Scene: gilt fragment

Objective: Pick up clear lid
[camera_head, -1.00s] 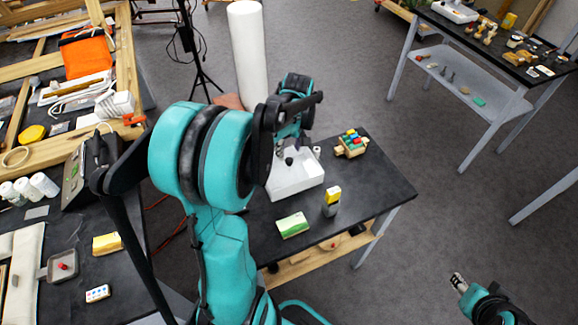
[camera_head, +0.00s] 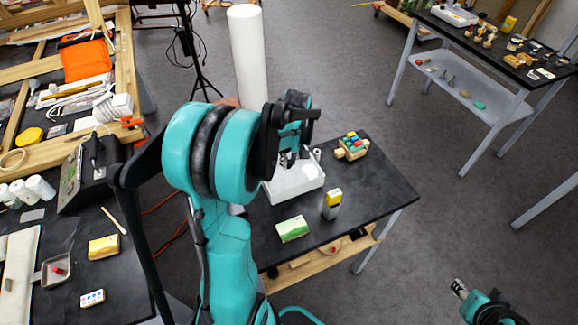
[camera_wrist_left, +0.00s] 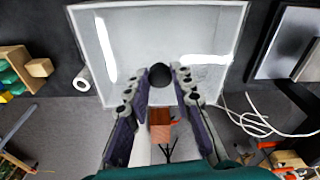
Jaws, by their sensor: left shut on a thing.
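The white box (camera_head: 300,187) stands on the small black table, and its rim also shows in the wrist view (camera_wrist_left: 243,30). The clear lid (camera_wrist_left: 160,75) shows mainly by its dark round knob; its see-through pane is hard to make out over the box. My left gripper (camera_head: 291,158) is above the box, its fingers pointing down. In the wrist view, its two fingers (camera_wrist_left: 159,84) are on either side of the knob, shut on it. I cannot tell whether the lid is raised off the box. My right gripper (camera_head: 459,287) is at the lower right, far from the box.
On the black table (camera_head: 375,195) are a green-and-white packet (camera_head: 293,229), a yellow-topped container (camera_head: 332,203) and a wooden crate of coloured pieces (camera_head: 352,147). A white roll (camera_head: 247,55) stands behind. A cluttered bench is at left.

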